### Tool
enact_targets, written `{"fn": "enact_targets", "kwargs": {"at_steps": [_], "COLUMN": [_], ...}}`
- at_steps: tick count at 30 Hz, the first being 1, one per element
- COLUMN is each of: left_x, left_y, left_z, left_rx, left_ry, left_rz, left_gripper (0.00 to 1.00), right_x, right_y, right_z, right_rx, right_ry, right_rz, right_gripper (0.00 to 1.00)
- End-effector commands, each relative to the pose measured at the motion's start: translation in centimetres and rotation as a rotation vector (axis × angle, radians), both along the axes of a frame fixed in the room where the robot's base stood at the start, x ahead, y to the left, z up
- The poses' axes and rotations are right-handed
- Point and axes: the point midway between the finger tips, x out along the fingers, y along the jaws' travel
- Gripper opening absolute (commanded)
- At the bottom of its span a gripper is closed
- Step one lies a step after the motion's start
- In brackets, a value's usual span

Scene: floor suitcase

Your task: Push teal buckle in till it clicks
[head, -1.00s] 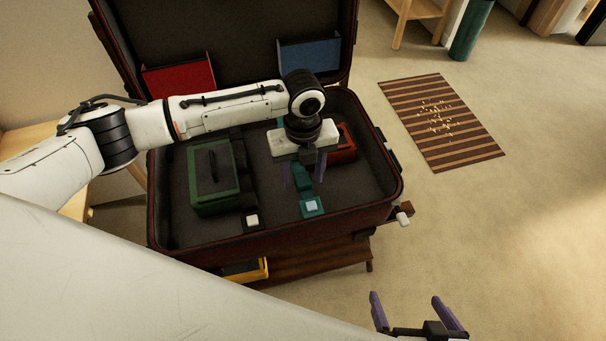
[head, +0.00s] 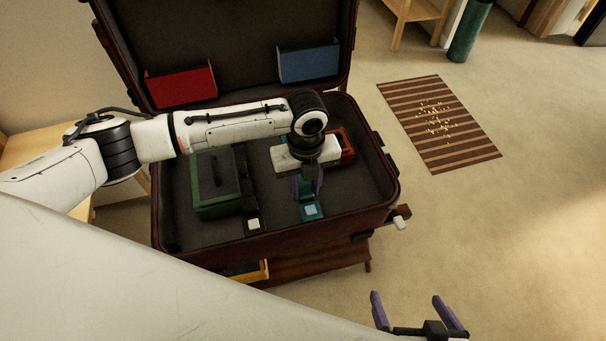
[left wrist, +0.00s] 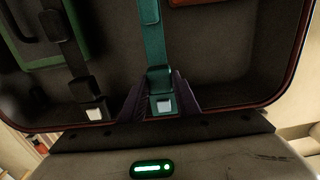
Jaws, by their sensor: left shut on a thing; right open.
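The teal buckle (head: 311,211), with a pale button, lies at the near side of the open suitcase (head: 272,236). It also shows in the left wrist view (left wrist: 163,106). A teal strap (left wrist: 153,35) runs down to it. My left gripper (head: 307,190) is shut on the teal strap's tongue end, right at the buckle's far edge, with a purple finger on each side. The fingers hide part of the joint, so I cannot tell how deep the tongue sits. My right gripper (head: 408,305) is open and empty, outside the suitcase at the bottom.
A black strap with a white-buttoned buckle (head: 253,224) lies left of the teal one. A green box (head: 216,190) is at the left in the case, and a red box (head: 346,148) is behind my left gripper. A striped mat (head: 438,125) lies on the floor at right.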

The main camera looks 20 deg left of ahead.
Motion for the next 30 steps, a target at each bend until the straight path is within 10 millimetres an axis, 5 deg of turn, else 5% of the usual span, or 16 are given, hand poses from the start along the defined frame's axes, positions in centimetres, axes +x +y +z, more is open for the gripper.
{"fn": "enact_targets", "kwargs": {"at_steps": [9, 10, 13, 23, 30], "left_x": [-0.6, -0.6, -0.6, -0.4, -0.3], "left_y": [-0.4, -0.4, -0.4, -0.3, -0.3], "left_z": [-0.1, -0.1, -0.1, 0.3, 4.0], "left_rx": [-0.002, -0.002, -0.001, -0.001, -0.002], "left_ry": [0.006, 0.006, 0.005, 0.001, -0.002], "left_rz": [-0.002, -0.002, -0.001, 0.000, -0.002], "left_gripper": [0.00, 0.32, 0.48, 0.48, 0.48], "right_x": [-0.1, -0.1, 0.0, 0.1, 0.2], "right_y": [-0.2, -0.2, -0.2, -0.2, -0.2], "right_z": [-0.4, -0.4, -0.3, 0.0, 0.6], "right_rx": [-0.006, -0.006, -0.006, -0.003, -0.001], "right_ry": [0.007, 0.006, 0.005, 0.004, 0.000], "right_rz": [-0.002, -0.002, -0.002, -0.005, -0.006], "right_gripper": [1.00, 1.00, 1.00, 1.00, 1.00]}}
